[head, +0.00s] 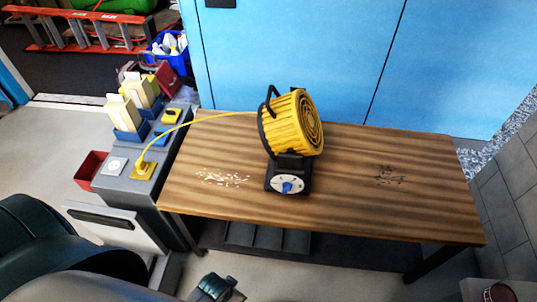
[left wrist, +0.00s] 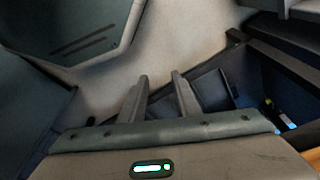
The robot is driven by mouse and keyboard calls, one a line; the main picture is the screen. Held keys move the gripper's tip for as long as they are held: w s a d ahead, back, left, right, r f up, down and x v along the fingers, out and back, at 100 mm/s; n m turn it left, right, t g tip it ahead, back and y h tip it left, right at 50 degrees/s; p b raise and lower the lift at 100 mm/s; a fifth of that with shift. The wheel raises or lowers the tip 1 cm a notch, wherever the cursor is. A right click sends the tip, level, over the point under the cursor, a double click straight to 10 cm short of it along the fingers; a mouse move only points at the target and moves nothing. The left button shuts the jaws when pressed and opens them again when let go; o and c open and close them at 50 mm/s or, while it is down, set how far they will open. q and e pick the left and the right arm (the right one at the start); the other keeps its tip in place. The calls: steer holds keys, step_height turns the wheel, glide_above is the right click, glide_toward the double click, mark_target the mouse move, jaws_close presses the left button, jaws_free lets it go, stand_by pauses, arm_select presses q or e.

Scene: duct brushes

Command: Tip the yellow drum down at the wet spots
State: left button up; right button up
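The yellow drum (head: 292,122) is a ribbed blower with a spiral front face and a black handle. It sits on a black base (head: 288,180) with a blue knob, in the middle of a wooden table. Its face points to the right and slightly up. A patch of white flecks (head: 222,179) lies left of it and a patch of dark spots (head: 388,176) lies right; I cannot tell which is wet. My left gripper (left wrist: 160,88) is open and empty in the left wrist view, low in front of the table.
A yellow cord runs from the drum to a yellow plug (head: 144,170) on the grey cabinet (head: 120,185) at left. The cabinet also holds blue trays with pale blocks. The wooden table (head: 430,215) is otherwise clear. Blue panels (head: 290,50) stand behind it.

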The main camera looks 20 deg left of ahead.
arm_select(q)
steer(key=w+r+t, duration=0.1)
steer(key=w+r, duration=0.2)
steer(key=r, duration=0.6)
steer(key=w+r+t, duration=0.1)
steer(key=w+r, duration=0.2)
steer(key=r, duration=0.6)
steer(key=w+a+r+n+t+y, duration=0.1)
steer(key=w+r+t, duration=0.5)
steer(key=w+r, duration=0.6)
steer(key=w+a+r+n+t+y, duration=0.2)
steer(key=w+r+t, duration=0.5)
steer(key=w+r, duration=0.5)
step_height(320, 180, up, 3)
steer(key=shift+r+n+y, duration=0.2)
steer(key=shift+n+y, duration=0.6)
steer(key=shift+y, duration=0.3)
steer(key=shift+w, duration=0.1)
steer(key=p, duration=0.4)
glide_toward(271, 88)
steer(key=x, duration=0.5)
steer(key=shift+a+f, duration=0.1)
steer(key=shift+f, duration=0.1)
steer(key=shift+x, duration=0.85)
steer(key=shift+c, duration=0.2)
